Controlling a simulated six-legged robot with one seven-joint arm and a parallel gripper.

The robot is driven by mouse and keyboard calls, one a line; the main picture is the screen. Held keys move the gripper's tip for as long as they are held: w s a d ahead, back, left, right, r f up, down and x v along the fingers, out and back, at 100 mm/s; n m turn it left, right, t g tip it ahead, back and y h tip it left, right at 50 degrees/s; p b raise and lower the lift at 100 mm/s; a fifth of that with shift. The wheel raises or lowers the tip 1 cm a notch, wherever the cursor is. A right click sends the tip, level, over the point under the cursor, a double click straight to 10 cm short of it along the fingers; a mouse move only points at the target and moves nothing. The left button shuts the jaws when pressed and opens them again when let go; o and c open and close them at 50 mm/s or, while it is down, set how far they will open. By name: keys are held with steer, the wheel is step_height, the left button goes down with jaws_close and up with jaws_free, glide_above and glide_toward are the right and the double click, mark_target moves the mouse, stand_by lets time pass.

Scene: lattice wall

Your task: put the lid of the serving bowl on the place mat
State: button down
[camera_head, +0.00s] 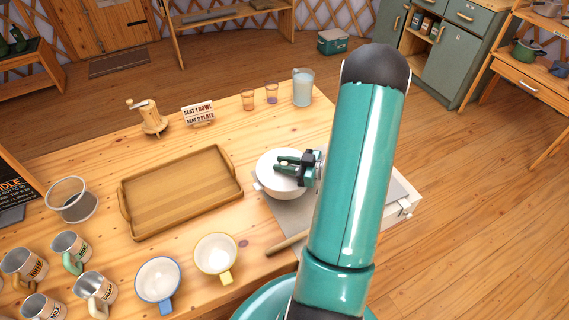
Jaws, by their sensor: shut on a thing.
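The white serving bowl (262,187) stands near the right side of the wooden table, with a small handle showing at its left. A white, round lid (270,160) shows at its top. My gripper (285,164) reaches in from the right and is shut at the middle of the lid, on what looks like its knob; the fingers hide the grip itself. I cannot tell whether the lid rests on the bowl or is slightly raised. A grey place mat (290,217) lies beneath and in front of the bowl, partly hidden by my arm.
A wooden tray (180,190) lies left of the bowl. Yellow-rimmed (215,258) and blue-rimmed (158,280) cups and several mugs stand at front left. A wooden handle (288,243) lies by the mat. A pitcher (303,87), glasses, sign (199,114) and grinder (149,117) stand at the back.

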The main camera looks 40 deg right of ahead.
steer(key=shift+f, duration=0.15)
steer(key=c, duration=1.2)
jaws_free()
steer(key=shift+c, duration=0.2)
steer(key=v, duration=1.3)
steer(key=shift+s, duration=0.3)
